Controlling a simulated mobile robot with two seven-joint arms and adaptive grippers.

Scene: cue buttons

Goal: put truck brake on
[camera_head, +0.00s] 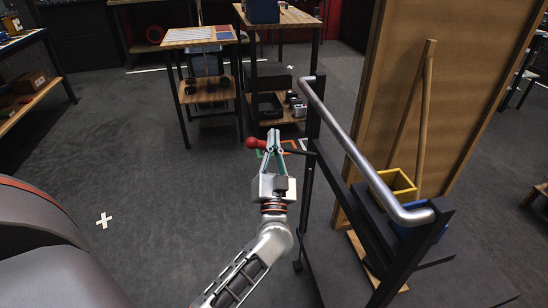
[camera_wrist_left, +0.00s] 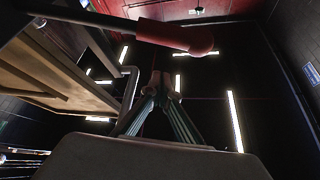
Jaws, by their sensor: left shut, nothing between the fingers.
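The truck (camera_head: 375,235) stands at the right of the head view, with a grey handle bar (camera_head: 352,150) on a black frame. A brake lever with a red knob (camera_head: 257,143) sticks out to the left of the frame near the handle. The knob also shows in the left wrist view (camera_wrist_left: 178,37), above the fingertips. My left gripper (camera_head: 272,140) is shut and empty, its fingertips close beside the knob in the head view. I cannot tell whether they touch. My right gripper is not in view.
The truck carries a yellow bin (camera_head: 397,184), a blue bin (camera_head: 425,222) and a large brown board (camera_head: 455,90). Small tables (camera_head: 200,38) stand behind. A shelf unit (camera_head: 25,100) is at the far left. The floor left of my left arm is clear.

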